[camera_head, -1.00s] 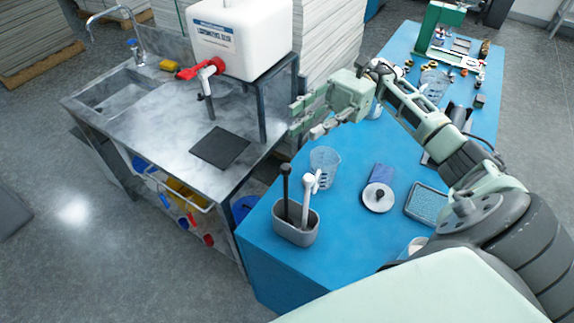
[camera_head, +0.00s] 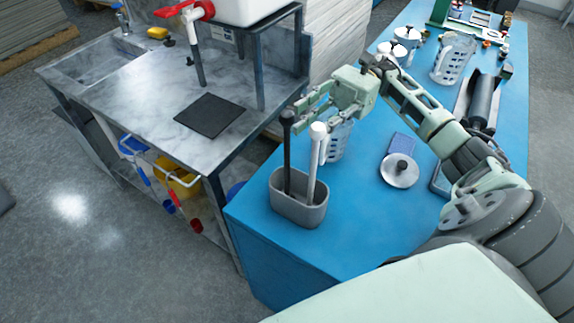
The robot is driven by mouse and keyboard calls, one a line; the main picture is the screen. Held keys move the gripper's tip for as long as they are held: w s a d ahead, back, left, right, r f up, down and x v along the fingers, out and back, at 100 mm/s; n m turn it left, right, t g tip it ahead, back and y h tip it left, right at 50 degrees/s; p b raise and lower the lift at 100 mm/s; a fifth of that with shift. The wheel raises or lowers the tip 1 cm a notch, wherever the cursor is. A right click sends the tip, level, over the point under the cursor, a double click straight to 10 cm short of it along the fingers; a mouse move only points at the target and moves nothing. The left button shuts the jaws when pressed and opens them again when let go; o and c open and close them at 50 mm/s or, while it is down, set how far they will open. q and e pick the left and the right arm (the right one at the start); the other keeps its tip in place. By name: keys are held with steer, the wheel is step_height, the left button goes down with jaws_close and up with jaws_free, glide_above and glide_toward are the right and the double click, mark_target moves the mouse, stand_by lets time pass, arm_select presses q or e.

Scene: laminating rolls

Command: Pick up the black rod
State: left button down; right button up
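The black rod (camera_head: 287,158) stands upright in a grey oval holder (camera_head: 299,209) near the left edge of the blue table. A white rod (camera_head: 313,168) with a thicker top stands just right of it in the same holder. My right gripper (camera_head: 307,117) is level with the rod tops, its fingers pointing left and spread open. The upper finger reaches close to the black rod's top; I cannot tell whether they touch. The white rod's head partly covers the lower finger. My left gripper is not in view.
A clear measuring cup (camera_head: 335,141) stands behind the rods, under my gripper. A round metal lid with a black knob (camera_head: 400,171) and a blue pad (camera_head: 403,146) lie to the right. A marble counter (camera_head: 150,95) with a black mat (camera_head: 209,115) stands at the left.

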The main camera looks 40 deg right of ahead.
mark_target(287, 139)
steer(key=a+p, duration=0.1)
steer(key=a, duration=0.1)
steer(key=a+p, duration=0.2)
steer(key=s+a+p, duration=0.1)
steer(key=a+p, duration=0.1)
steer(key=a, duration=0.1)
steer(key=shift+a, duration=0.2)
steer(key=shift+f, duration=0.15)
steer(key=shift+c, duration=0.5)
jaws_close()
